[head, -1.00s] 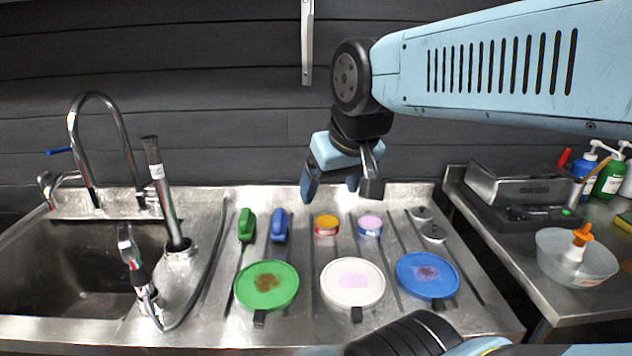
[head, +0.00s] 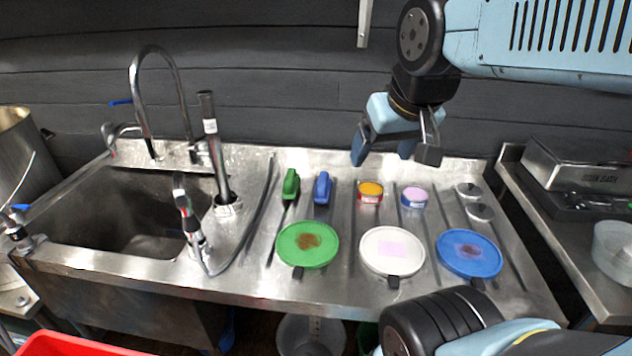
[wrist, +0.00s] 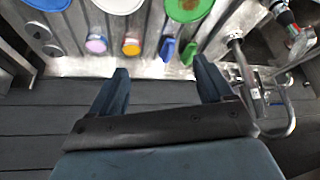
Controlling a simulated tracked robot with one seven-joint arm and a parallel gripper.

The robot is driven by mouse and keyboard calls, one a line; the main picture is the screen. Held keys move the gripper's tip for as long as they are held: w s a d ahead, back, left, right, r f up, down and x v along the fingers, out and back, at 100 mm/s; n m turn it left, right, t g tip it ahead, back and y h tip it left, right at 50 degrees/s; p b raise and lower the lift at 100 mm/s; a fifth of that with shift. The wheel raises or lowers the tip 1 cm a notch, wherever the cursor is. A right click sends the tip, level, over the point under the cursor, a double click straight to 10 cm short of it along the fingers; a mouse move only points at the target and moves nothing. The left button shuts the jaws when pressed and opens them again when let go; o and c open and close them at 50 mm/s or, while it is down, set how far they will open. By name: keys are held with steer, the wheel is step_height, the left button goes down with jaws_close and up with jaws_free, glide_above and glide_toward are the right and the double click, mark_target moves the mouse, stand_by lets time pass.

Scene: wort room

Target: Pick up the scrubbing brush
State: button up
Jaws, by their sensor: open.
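Two small handled blocks that look like brushes, one green (head: 291,186) and one blue (head: 322,187), stand side by side on the steel drainboard (head: 345,285), right of the sink. I cannot tell which is the scrubbing brush. In the wrist view the green one (wrist: 189,53) and the blue one (wrist: 167,48) show beyond the fingertips. My gripper (head: 395,153) is open and empty, raised near the back wall and to the right of both blocks in the head view. Its two fingers (wrist: 160,68) are spread apart in the wrist view.
Orange-topped (head: 370,191) and pink-topped (head: 414,197) tins stand right of the blocks. A tall faucet (head: 140,90) rises behind the sink (head: 130,215). A red bin (head: 70,345) is front left.

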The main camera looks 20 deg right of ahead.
steer(key=shift+o, duration=0.4)
steer(key=shift+o, duration=0.5)
steer(key=shift+w, duration=0.1)
steer(key=m+h, duration=0.3)
steer(key=m, duration=0.1)
glide_toward(322, 177)
steer(key=shift+m, duration=0.3)
steer(key=shift+x, duration=3.95)
steer(key=shift+f, duration=0.1)
